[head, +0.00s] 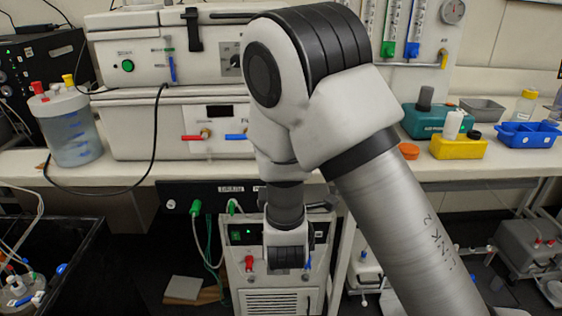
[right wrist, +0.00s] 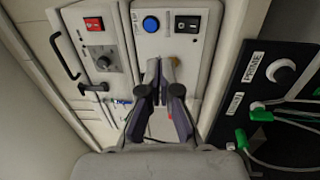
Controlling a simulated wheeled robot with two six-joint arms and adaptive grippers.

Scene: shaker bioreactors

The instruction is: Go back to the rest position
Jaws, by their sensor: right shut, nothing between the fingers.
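My right arm fills the middle of the head view, coming from the lower right and bending down in front of the bench (head: 450,170). Its gripper is hidden or too unclear there. In the right wrist view my right gripper (right wrist: 162,68) is shut and empty, with its dark fingers together at the tips. Behind the fingers is a light panel (right wrist: 158,44) with a blue button (right wrist: 151,24) and a black switch (right wrist: 187,24). I cannot tell how far the fingertips are from that panel. My left gripper is in neither view.
White shaker units (head: 150,120) stand on the bench, with a bottle (head: 72,130) to their left. A green box (head: 425,121), yellow block (head: 460,147) and blue rack (head: 528,135) sit at right. A grey floor unit (head: 275,280) stands beneath. Cables hang near the arm.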

